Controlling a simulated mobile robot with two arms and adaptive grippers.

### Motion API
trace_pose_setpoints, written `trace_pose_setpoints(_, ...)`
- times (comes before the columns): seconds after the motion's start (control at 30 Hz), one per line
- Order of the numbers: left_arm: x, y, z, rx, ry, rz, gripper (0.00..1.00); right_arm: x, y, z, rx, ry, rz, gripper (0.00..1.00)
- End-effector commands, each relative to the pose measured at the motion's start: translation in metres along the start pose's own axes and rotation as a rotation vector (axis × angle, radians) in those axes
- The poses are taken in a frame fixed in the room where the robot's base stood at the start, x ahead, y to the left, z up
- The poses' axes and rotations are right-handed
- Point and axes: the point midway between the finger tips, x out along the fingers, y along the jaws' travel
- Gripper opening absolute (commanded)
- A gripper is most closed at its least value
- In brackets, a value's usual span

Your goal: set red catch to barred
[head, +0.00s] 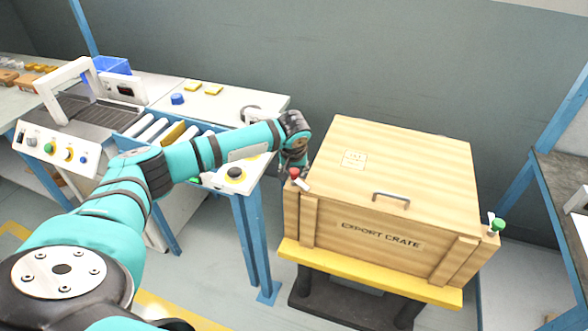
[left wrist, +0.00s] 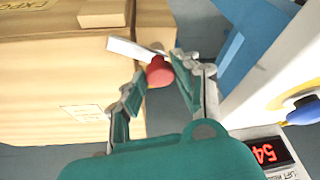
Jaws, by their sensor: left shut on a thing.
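The wooden export crate (head: 345,185) has a red catch (head: 294,173) at its left front upper corner, with a red knob and a pale metal bar. In the left wrist view the red knob (left wrist: 159,72) sits between the fingertips, and its flat pale bar (left wrist: 136,49) reaches away over the crate's edge. My left gripper (head: 296,164) is shut on the red knob; it also shows in the left wrist view (left wrist: 160,70). The fingers partly hide the catch in the head view. My right gripper is out of view.
A green catch (head: 498,225) is at the crate's right corner. The lid has a metal handle (head: 391,198). The crate rests on a yellow-edged stand (head: 370,276). A roller bench (head: 246,187) with a yellow-and-black button stands close on the left, leaving a narrow gap.

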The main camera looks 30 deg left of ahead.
Motion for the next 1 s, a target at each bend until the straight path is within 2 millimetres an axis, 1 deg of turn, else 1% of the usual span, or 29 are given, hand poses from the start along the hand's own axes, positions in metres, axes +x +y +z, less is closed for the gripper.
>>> trace_pose_setpoints(0.17, -0.007, 0.003, -0.002, -0.098, -0.005, -0.04, 0.0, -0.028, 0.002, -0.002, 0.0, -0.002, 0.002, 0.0)
trace_pose_setpoints(0.3, -0.007, 0.004, -0.002, -0.237, -0.007, -0.096, 0.0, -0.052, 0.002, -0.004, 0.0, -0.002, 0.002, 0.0)
trace_pose_setpoints(0.4, -0.006, 0.005, -0.002, -0.336, -0.006, -0.137, 0.0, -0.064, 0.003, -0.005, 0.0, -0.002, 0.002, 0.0)
trace_pose_setpoints(0.5, -0.003, 0.004, -0.002, -0.409, -0.004, -0.168, 0.0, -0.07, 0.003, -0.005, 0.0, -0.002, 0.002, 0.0)
trace_pose_setpoints(0.6, -0.001, 0.004, -0.002, -0.444, -0.001, -0.183, 0.0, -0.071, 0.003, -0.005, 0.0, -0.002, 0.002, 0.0)
trace_pose_setpoints(0.9, 0.0, 0.003, -0.002, -0.45, 0.002, -0.186, 0.0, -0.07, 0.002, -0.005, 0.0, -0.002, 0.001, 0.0)
trace_pose_setpoints(0.93, 0.0, 0.003, -0.002, -0.45, 0.002, -0.186, 0.34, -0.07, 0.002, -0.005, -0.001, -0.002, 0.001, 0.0)
trace_pose_setpoints(1.0, 0.0, 0.003, -0.002, -0.45, 0.002, -0.186, 0.43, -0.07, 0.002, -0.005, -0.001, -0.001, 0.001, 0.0)
